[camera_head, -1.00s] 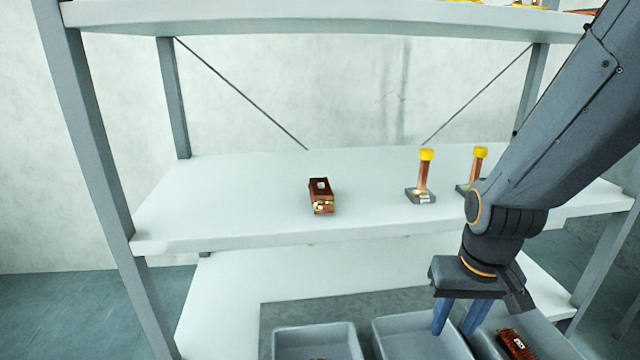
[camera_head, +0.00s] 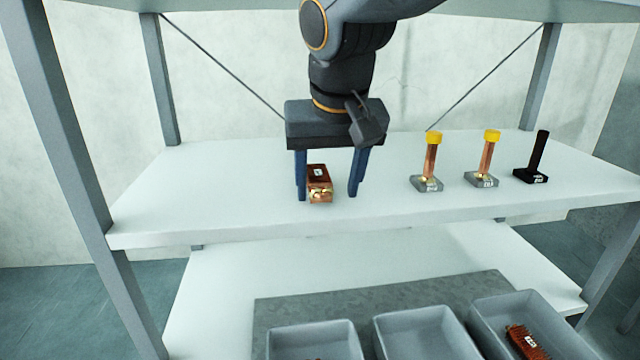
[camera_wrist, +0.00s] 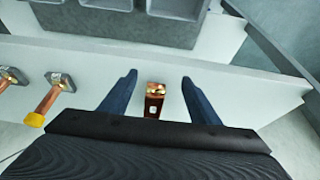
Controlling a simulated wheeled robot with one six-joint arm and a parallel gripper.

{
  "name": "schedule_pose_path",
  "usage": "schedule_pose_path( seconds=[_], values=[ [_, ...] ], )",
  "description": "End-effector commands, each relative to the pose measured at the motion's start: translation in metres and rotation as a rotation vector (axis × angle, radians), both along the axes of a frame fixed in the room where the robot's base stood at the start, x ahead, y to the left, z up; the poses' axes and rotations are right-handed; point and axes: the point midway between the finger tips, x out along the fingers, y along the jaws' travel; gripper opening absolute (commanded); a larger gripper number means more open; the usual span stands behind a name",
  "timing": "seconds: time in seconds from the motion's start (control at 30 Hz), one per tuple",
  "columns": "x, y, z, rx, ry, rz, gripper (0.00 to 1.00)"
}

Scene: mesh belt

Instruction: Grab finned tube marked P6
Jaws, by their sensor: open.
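A copper-brown finned block (camera_head: 319,184) with a small white label lies on the middle shelf. Its label is too small to read. My gripper (camera_head: 327,196) points down over it with its blue fingers open, one on each side of the block. In the wrist view the block (camera_wrist: 154,100) sits between the open fingertips (camera_wrist: 158,77), and no contact shows. Another copper finned piece (camera_head: 524,342) with a white label lies in the right grey bin below; its marking is also unreadable.
Two copper posts with yellow caps (camera_head: 431,160) (camera_head: 488,158) and a black post (camera_head: 537,158) stand on bases to the right on the middle shelf (camera_head: 230,215). Grey bins (camera_head: 420,318) stand on the lower level. The shelf left of my gripper is clear.

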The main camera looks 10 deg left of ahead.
Motion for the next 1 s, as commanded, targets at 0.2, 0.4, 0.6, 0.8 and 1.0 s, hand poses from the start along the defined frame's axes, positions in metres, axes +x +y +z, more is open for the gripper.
schedule_pose_path(
  seconds=[0.2, 0.4, 0.6, 0.8, 1.0],
  values=[
    [0.034, 0.007, 0.001, -0.002, 0.003, -0.005, 0.56],
    [0.065, 0.015, 0.000, -0.001, 0.004, -0.004, 0.56],
    [0.091, 0.022, 0.000, -0.001, 0.003, -0.004, 0.56],
    [0.101, 0.024, 0.000, -0.002, 0.002, -0.003, 0.56],
    [0.113, 0.027, -0.014, -0.004, 0.007, -0.002, 0.56]
  ],
)
